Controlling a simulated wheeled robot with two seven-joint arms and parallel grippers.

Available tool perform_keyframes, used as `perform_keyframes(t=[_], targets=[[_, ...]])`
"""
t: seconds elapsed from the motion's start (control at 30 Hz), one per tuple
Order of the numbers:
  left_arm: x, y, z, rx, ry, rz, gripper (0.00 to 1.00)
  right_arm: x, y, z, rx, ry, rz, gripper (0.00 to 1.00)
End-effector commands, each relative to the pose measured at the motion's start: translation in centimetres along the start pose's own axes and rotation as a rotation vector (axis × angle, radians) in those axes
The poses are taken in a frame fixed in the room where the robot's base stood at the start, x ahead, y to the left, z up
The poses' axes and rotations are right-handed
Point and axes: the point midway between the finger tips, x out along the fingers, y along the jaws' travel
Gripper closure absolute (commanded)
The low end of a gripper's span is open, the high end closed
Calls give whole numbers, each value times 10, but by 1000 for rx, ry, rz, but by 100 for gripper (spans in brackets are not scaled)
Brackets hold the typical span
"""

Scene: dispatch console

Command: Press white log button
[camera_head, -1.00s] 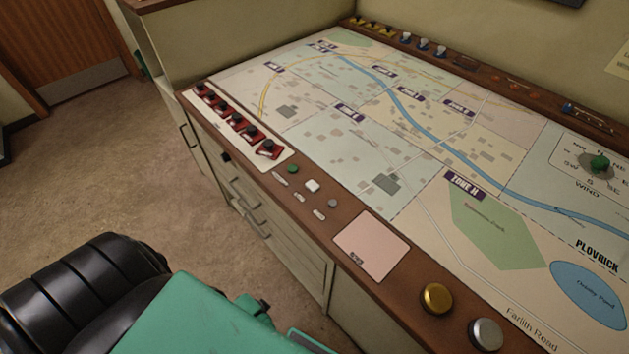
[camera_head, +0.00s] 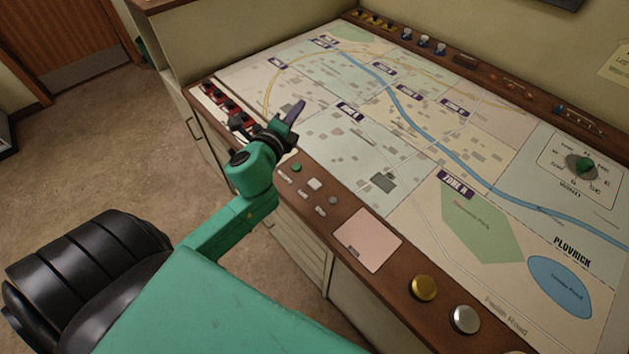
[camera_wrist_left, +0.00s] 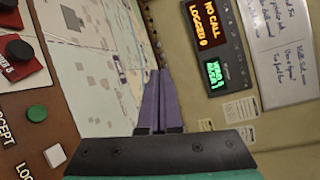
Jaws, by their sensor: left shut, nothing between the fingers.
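The white log button (camera_head: 314,184) is a small pale square on the brown front strip of the console, just right of a green button (camera_head: 296,167). In the left wrist view the white button (camera_wrist_left: 55,155) is at the lower left, with the printed word LOG beside it. My left gripper (camera_head: 297,110) is shut and empty, with purple fingers. It is above the map's front edge, to the left of and beyond the white button in the head view, apart from it. In the wrist view its fingers (camera_wrist_left: 161,82) point away from the button. My right gripper is not in view.
Red switches (camera_head: 222,100) line the strip, partly hidden by my left arm. A small grey button (camera_head: 333,200), a pink pad (camera_head: 367,240), a gold knob (camera_head: 424,287) and a silver knob (camera_head: 464,319) lie rightward. A display (camera_wrist_left: 206,22) shows in the wrist view. The map is mostly clear.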

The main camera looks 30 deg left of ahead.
Motion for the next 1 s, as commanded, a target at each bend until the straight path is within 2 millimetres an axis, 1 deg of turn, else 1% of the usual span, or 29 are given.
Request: perform_keyframes(t=[0.03, 0.07, 0.1, 0.13, 0.17, 0.2, 0.23, 0.3, 0.33, 0.4, 0.5, 0.83, 1.0], targets=[[7, -28, -12, 279, 77, -132, 100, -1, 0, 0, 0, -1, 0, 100], [8, -43, -26, 493, 139, -226, 100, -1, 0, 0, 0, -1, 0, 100], [7, -52, -48, 794, 232, -348, 100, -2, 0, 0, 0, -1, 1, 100], [5, -51, -64, 1017, 305, -431, 100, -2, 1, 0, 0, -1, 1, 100], [1, -43, -78, 1230, 384, -504, 100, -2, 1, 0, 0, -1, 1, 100], [-4, -23, -90, 1500, 499, -589, 100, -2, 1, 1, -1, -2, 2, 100], [-8, -4, -94, 1673, 589, -642, 100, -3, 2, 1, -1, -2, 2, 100], [-16, 32, -90, 1946, 759, -720, 100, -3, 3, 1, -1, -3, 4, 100], [-19, 44, -87, 2022, 817, -742, 100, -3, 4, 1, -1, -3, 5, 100], [-24, 64, -78, 2139, 923, -774, 100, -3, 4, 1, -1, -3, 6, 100], [-28, 77, -71, 2207, 994, -795, 100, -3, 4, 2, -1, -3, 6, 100], [-29, 79, -72, 2208, 999, -799, 100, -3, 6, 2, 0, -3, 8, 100], [-28, 90, -76, 2204, 998, -799, 100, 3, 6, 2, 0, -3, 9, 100]])
